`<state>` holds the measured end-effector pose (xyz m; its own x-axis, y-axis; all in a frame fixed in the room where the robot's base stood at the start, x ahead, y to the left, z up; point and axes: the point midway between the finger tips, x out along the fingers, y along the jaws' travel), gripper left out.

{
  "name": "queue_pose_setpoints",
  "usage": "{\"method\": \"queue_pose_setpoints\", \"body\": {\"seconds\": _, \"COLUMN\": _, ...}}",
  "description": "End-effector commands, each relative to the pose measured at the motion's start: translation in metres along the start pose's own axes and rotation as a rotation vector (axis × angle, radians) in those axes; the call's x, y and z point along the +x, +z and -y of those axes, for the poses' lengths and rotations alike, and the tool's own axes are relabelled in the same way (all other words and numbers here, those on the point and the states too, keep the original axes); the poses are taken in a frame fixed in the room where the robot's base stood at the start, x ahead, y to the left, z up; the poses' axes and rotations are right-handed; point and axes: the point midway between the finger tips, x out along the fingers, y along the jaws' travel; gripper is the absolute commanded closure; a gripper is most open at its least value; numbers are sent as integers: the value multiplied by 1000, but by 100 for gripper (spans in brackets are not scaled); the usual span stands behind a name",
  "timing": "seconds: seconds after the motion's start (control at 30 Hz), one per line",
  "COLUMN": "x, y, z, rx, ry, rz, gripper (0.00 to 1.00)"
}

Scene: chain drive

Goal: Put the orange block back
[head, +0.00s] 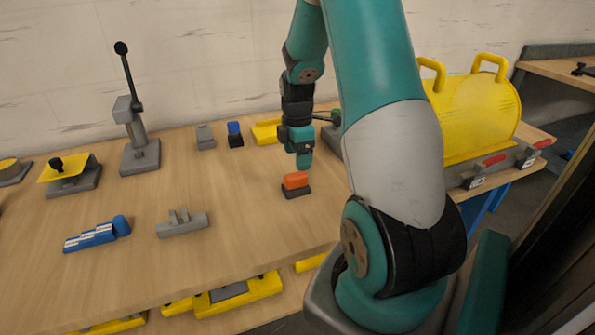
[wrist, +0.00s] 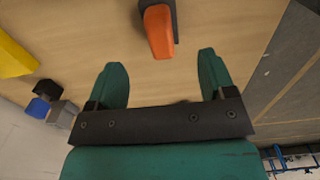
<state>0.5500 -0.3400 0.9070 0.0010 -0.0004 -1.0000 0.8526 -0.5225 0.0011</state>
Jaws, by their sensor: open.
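The orange block (head: 295,180) sits on a small dark base (head: 297,191) on the wooden table. In the wrist view the orange block (wrist: 159,32) shows at the top, ahead of my gripper, with its dark base (wrist: 140,4) beside and behind it. My gripper (head: 304,163) is above and close to the block in the head view, pointing down. In the wrist view my gripper (wrist: 165,75) has its two teal fingers spread wide, with nothing between them. The block lies beyond the fingertips, apart from both.
A blue-topped block (head: 235,134) and a grey block (head: 205,137) stand behind, near a yellow part (head: 266,132). A grey bracket (head: 183,223) and a blue stepped piece (head: 97,234) lie left. A yellow cover (head: 480,115) stands right.

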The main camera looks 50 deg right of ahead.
Motion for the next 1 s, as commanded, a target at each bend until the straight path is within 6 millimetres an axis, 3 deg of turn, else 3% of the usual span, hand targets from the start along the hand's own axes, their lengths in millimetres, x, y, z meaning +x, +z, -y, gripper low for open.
{"method": "queue_pose_setpoints", "body": {"seconds": 0.1, "x": -14, "y": 0, "z": 0, "rx": 0, "ry": 1, "rz": 0, "gripper": 24}}
{"method": "queue_pose_setpoints", "body": {"seconds": 0.37, "x": -26, "y": -9, "z": 2, "rx": 4, "ry": 4, "rz": -6, "gripper": 24}}
{"method": "queue_pose_setpoints", "body": {"seconds": 0.47, "x": -44, "y": -48, "z": 12, "rx": 30, "ry": 18, "rz": -38, "gripper": 24}}
{"method": "queue_pose_setpoints", "body": {"seconds": 0.53, "x": -65, "y": -94, "z": 32, "rx": 69, "ry": 27, "rz": -80, "gripper": 24}}
{"method": "queue_pose_setpoints", "body": {"seconds": 0.63, "x": -100, "y": -168, "z": 87, "rx": 143, "ry": 8, "rz": -160, "gripper": 24}}
{"method": "queue_pose_setpoints", "body": {"seconds": 0.73, "x": -127, "y": -220, "z": 160, "rx": 222, "ry": -50, "rz": -227, "gripper": 24}}
{"method": "queue_pose_setpoints", "body": {"seconds": 0.8, "x": -140, "y": -241, "z": 211, "rx": 270, "ry": -102, "rz": -257, "gripper": 24}}
{"method": "queue_pose_setpoints", "body": {"seconds": 0.9, "x": -153, "y": -252, "z": 271, "rx": 326, "ry": -172, "rz": -274, "gripper": 24}}
{"method": "queue_pose_setpoints", "body": {"seconds": 1.0, "x": -158, "y": -253, "z": 310, "rx": 366, "ry": -222, "rz": -273, "gripper": 24}}
